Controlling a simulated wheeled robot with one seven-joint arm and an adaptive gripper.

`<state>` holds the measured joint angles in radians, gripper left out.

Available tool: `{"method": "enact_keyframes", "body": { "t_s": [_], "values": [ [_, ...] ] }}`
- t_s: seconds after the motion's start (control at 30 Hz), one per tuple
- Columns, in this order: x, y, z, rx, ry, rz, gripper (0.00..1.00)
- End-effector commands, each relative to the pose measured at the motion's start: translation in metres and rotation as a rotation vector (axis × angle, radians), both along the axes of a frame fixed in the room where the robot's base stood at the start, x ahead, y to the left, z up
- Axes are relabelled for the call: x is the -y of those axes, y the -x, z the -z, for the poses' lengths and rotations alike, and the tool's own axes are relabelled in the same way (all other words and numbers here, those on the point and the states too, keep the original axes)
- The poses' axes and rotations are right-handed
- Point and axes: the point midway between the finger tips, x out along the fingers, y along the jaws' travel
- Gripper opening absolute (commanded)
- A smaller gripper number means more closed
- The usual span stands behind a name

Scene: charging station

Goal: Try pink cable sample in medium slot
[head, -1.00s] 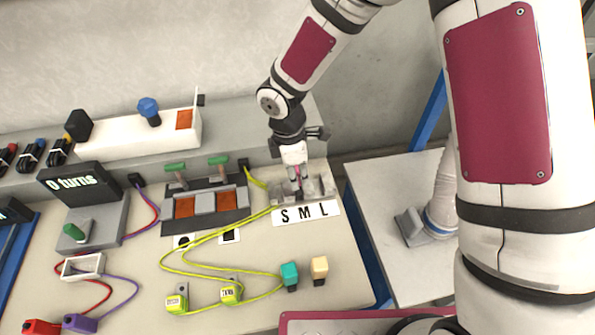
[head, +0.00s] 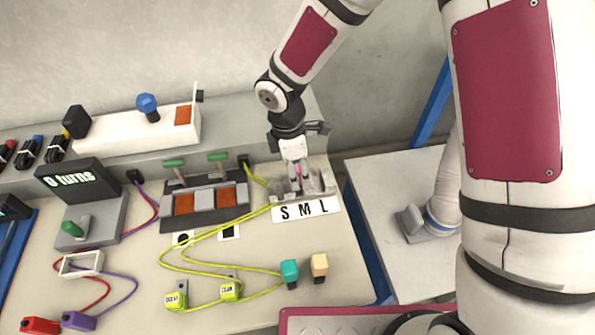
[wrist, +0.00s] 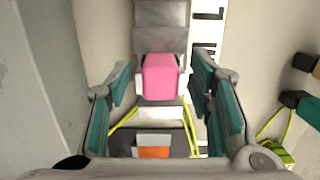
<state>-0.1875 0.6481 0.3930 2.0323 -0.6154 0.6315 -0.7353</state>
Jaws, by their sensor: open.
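The pink cable sample (wrist: 161,76) is a pink block between my open fingers in the wrist view, with gaps on both sides. In the head view its pink (head: 298,169) shows in part between the fingers. My gripper (head: 300,180) is open over the grey slot holder (head: 326,184), roughly behind the letter M of the white S M L label (head: 306,211). The sample stands at about the middle slot. Its lower end is hidden, so I cannot tell how deep it sits. The teal-padded fingers (wrist: 163,92) show on both sides of it in the wrist view.
Teal (head: 289,271) and beige (head: 319,265) samples stand in front of the label. Yellow cables run left to yellow plugs (head: 176,301). A green-handled switch box (head: 205,200) stands left of the holder. A display reads "0 turns" (head: 72,180).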

Motion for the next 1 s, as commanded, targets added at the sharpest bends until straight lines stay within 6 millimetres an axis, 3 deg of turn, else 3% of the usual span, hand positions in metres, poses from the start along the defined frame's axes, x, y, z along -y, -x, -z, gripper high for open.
{"method": "enact_keyframes", "body": {
  "t_s": [0.3,0.5,0.7,1.0],
  "values": [
    [-0.008,0.0,-0.065,0.005,-0.002,0.001,0.48],
    [-0.011,0.001,-0.094,0.004,-0.001,0.001,0.48],
    [-0.013,0.003,-0.106,0.0,0.0,0.0,0.48],
    [-0.013,0.003,-0.106,0.0,0.0,0.0,0.48]
  ]
}}
